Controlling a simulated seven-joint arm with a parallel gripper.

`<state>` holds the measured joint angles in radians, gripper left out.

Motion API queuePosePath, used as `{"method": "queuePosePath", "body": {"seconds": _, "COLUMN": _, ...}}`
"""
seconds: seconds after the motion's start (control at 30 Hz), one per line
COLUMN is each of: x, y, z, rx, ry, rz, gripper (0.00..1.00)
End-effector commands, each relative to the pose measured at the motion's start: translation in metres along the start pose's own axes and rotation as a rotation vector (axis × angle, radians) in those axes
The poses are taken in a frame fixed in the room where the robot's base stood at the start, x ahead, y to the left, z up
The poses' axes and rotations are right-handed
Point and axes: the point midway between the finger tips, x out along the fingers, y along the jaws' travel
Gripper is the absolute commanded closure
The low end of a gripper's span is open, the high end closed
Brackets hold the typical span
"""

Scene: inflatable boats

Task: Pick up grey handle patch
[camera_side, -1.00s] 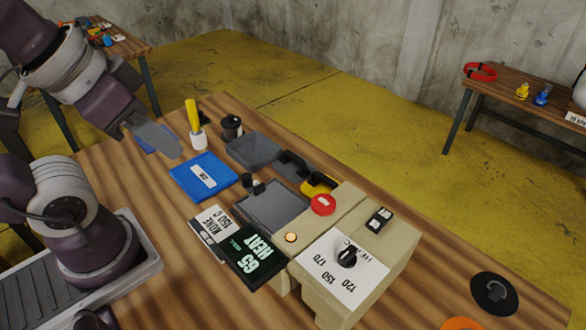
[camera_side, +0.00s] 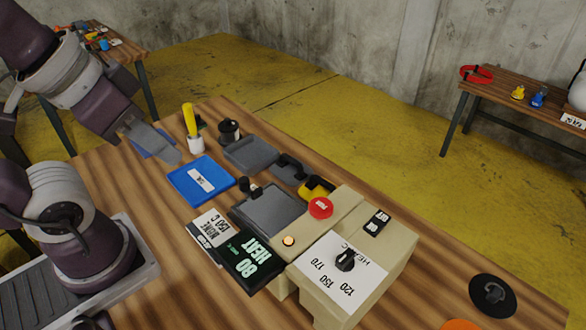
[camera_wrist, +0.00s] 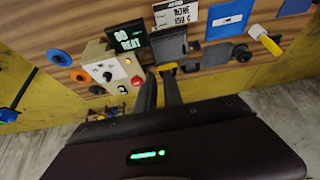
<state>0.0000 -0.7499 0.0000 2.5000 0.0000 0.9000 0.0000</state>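A dark grey patch with a raised black handle (camera_side: 288,168) lies on the wooden table, between a flat grey square (camera_side: 250,154) and a yellow handle patch (camera_side: 317,186). In the wrist view the grey handle patch (camera_wrist: 193,66) lies just right of the yellow one (camera_wrist: 166,67). My gripper (camera_side: 177,161) is above the table's left part, apart from the patch. In the wrist view my gripper (camera_wrist: 158,77) shows two fingers with a gap and nothing between them.
A beige heat press (camera_side: 350,265) with a grey plate (camera_side: 268,208), red button (camera_side: 320,208) and dial stands nearby. A display (camera_side: 249,262) reads "80 HEAT". A blue sheet (camera_side: 202,180), a yellow-handled tool (camera_side: 190,122) and a black spool (camera_side: 229,130) lie around the patches.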

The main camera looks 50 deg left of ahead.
Motion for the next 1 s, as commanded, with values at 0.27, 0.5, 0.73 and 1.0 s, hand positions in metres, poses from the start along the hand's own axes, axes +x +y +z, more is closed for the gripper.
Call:
{"method": "queuePosePath", "body": {"seconds": 0.27, "x": 0.0, "y": 0.0, "z": 0.0, "rx": 0.0, "ry": 0.0, "rz": 0.0, "gripper": 0.58}}
{"method": "queuePosePath", "body": {"seconds": 0.5, "x": 0.004, "y": -0.003, "z": -0.018, "rx": 0.066, "ry": -0.019, "rz": -0.011, "gripper": 0.58}}
{"method": "queuePosePath", "body": {"seconds": 0.73, "x": 0.082, "y": -0.034, "z": -0.144, "rx": 0.617, "ry": -0.146, "rz": -0.017, "gripper": 0.58}}
{"method": "queuePosePath", "body": {"seconds": 1.0, "x": 0.281, "y": -0.102, "z": -0.212, "rx": 1.276, "ry": -0.239, "rz": 0.135, "gripper": 0.58}}
